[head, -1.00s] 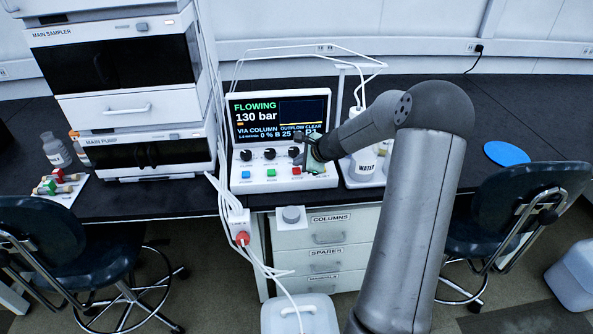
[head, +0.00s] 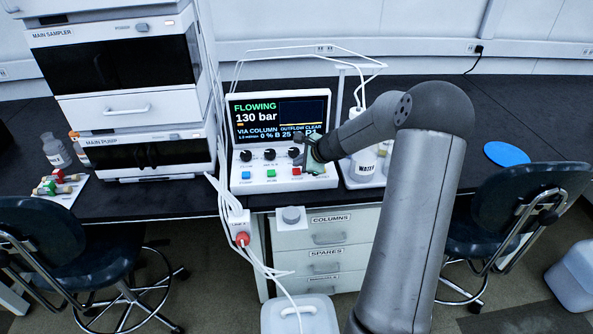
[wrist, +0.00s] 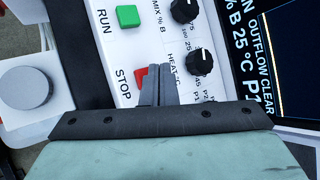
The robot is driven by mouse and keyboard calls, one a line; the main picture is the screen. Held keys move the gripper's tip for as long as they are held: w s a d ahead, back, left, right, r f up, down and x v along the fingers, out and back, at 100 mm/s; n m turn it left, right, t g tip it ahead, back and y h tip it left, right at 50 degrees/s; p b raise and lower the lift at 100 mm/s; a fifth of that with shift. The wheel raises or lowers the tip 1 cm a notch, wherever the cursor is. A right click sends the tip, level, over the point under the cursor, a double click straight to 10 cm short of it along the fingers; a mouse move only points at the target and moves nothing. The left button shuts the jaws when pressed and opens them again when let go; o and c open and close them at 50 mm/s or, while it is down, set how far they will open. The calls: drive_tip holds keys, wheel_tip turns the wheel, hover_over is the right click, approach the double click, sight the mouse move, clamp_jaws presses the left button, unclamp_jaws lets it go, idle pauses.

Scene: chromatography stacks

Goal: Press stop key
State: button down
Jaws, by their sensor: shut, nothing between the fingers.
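The red STOP key (head: 297,171) is at the right end of the key row on the white control panel (head: 258,184). In the wrist view the red key (wrist: 140,74), beside the STOP label, is partly hidden by my fingers. My gripper (wrist: 158,70) is shut and empty, its fingertips over or right beside the key. I cannot tell if they touch it. In the head view my gripper (head: 305,165) is at the key's right side. The screen (head: 256,117) reads FLOWING, 130 bar.
A green RUN key (wrist: 128,17) and a blue key (head: 246,175) sit left of STOP in the head view. Black knobs (head: 270,154) stand just above the keys. A WATER bottle (head: 363,165) stands right of the panel, partly behind my arm.

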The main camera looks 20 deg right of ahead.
sight(300, 171)
drive_tip(key=shift+f, duration=0.1)
idle(0.5)
drive_tip(key=shift+f+b, duration=0.35)
drive_tip(key=shift+b, duration=0.25)
drive_tip(key=shift+f+b, duration=0.55)
idle(0.4)
drive_tip(key=shift+r, duration=0.1)
drive_tip(key=shift+r+p, duration=0.65)
drive_tip(key=shift+r, duration=0.25)
drive_tip(key=shift+r, duration=0.1)
wheel_tip(300, 171, up, 5)
drive_tip(key=p, duration=0.3)
drive_tip(key=shift+p, duration=0.35)
idle(0.5)
